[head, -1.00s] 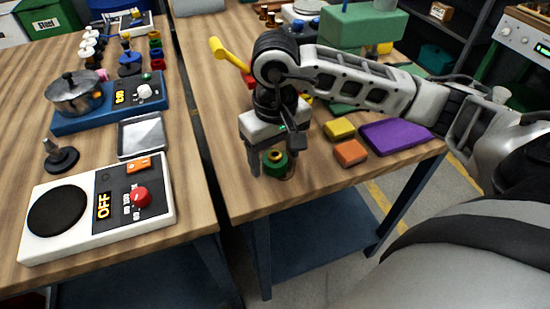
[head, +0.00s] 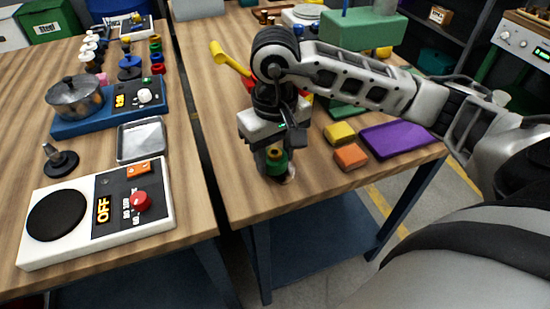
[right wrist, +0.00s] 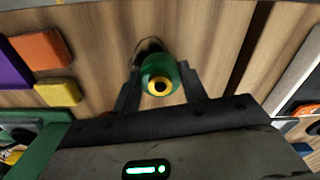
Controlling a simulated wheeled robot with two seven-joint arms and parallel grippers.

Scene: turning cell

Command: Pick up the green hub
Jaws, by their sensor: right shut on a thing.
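The green hub (head: 277,162) is a small green cylinder with a yellow ring around a dark hole on top. It stands near the front edge of the right table. My right gripper (head: 274,166) points down and is shut on the hub. In the right wrist view the hub (right wrist: 159,76) sits between the two fingers (right wrist: 158,85), with the wood table behind it. I cannot tell whether the hub touches the table. My left gripper is not in view.
Yellow (head: 340,133) and orange (head: 351,156) blocks and a purple slab (head: 395,140) lie to the right of the gripper. A yellow-handled thing (head: 228,58) is behind it. A gap separates the left table, with a white OFF panel (head: 80,245) on it.

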